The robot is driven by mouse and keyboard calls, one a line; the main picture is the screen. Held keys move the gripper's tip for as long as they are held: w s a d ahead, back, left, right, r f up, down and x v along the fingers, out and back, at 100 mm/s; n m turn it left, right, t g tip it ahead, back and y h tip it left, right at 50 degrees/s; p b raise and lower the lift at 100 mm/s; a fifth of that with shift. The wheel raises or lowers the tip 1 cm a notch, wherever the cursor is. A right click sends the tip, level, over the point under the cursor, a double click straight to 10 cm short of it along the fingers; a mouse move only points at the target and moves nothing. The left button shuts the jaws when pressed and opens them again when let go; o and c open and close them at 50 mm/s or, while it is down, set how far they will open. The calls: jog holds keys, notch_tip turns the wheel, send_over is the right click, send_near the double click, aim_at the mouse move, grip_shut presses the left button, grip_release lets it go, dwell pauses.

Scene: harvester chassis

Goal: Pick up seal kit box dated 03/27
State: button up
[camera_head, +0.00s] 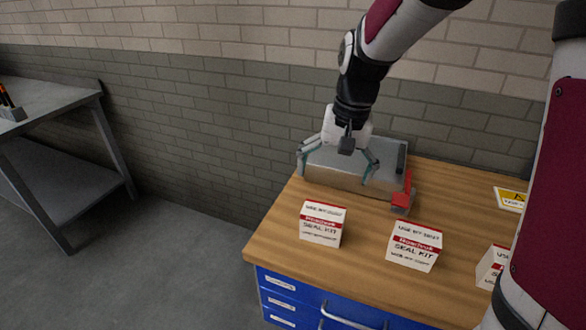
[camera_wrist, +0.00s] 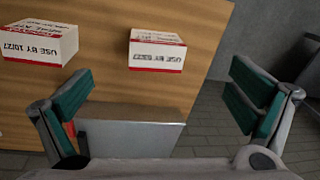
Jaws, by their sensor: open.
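A white seal kit box with red bands (camera_head: 322,223) stands at the left of the wooden bench top. In the wrist view, this box (camera_wrist: 157,50) carries a date that appears to read 03/27. A second seal kit box (camera_head: 414,246) stands to its right; in the wrist view its date (camera_wrist: 40,44) reads 10/27. A third seal kit box (camera_head: 491,267) is partly hidden by my arm, its date unreadable. My gripper (camera_head: 338,166) is open and empty, above and behind the 03/27 box, apart from it, over a grey metal case.
The grey metal case (camera_head: 345,183) lies at the back of the bench against the brick wall, with a red part (camera_head: 402,199) at its right end. A yellow warning sign (camera_head: 511,198) lies at the right. A grey table (camera_head: 45,108) stands far left.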

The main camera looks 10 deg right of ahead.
jog(key=m+g+h+p, duration=0.1)
jog(key=m+p, duration=0.1)
send_near(322, 223)
jog(key=w, duration=0.1)
jog(key=w+d, duration=0.1)
jog(key=shift+w+r, duration=0.35)
jog(key=shift+r, duration=0.05)
notch_tip(322, 223, down, 14)
jog(key=shift+p, duration=0.8)
jog(key=shift+w, duration=0.1)
jog(key=c, duration=1)
